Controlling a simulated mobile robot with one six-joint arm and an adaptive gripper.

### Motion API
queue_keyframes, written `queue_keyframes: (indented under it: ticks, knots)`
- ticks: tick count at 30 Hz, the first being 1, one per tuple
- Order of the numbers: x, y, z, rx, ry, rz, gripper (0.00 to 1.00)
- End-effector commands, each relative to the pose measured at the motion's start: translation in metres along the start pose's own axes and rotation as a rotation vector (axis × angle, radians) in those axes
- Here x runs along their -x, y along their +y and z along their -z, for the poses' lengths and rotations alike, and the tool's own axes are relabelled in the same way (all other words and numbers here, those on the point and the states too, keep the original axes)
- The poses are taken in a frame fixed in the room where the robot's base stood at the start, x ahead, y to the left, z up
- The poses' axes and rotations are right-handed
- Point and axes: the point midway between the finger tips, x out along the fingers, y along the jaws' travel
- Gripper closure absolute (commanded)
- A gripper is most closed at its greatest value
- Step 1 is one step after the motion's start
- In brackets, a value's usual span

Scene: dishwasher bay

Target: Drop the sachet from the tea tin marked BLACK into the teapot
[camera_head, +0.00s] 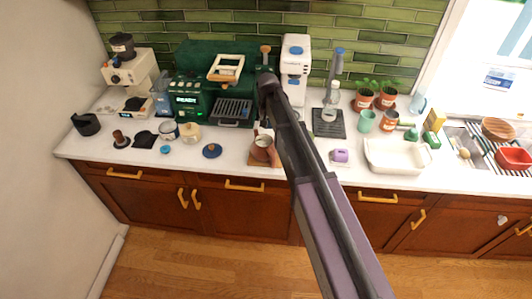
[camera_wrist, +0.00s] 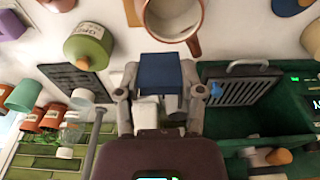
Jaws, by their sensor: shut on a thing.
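My gripper (camera_wrist: 158,90) is shut on a small dark blue block-like sachet (camera_wrist: 160,70) in the wrist view. In the head view my arm hides the jaws and the sachet. The brown teapot (camera_head: 262,150) stands open on the counter, left of my arm. In the wrist view the teapot (camera_wrist: 198,42) is at the top edge, just beyond the sachet, with its pale inside showing. The sachet appears outside its rim; I cannot tell its height. A green tin (camera_wrist: 88,46) with a pale label stands beside the teapot. I cannot read a BLACK mark on any tin.
A green espresso machine (camera_head: 190,86) and a white machine (camera_head: 296,60) stand behind the teapot. A cream canister (camera_head: 191,133), a dark blue knobbed piece (camera_head: 212,151) and a purple piece (camera_head: 340,156) are nearby. A white baking dish (camera_head: 400,165) sits to the right.

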Motion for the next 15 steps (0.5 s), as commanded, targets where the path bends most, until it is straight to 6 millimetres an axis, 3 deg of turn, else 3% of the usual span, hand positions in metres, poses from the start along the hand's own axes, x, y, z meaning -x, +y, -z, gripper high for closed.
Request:
queue_keyframes:
  ticks: [6,15]
  knots:
    - [-0.02,0.0,-0.002,-0.001,0.0,0.0,0.69]
    - [-0.027,0.001,-0.003,-0.001,0.0,0.0,0.69]
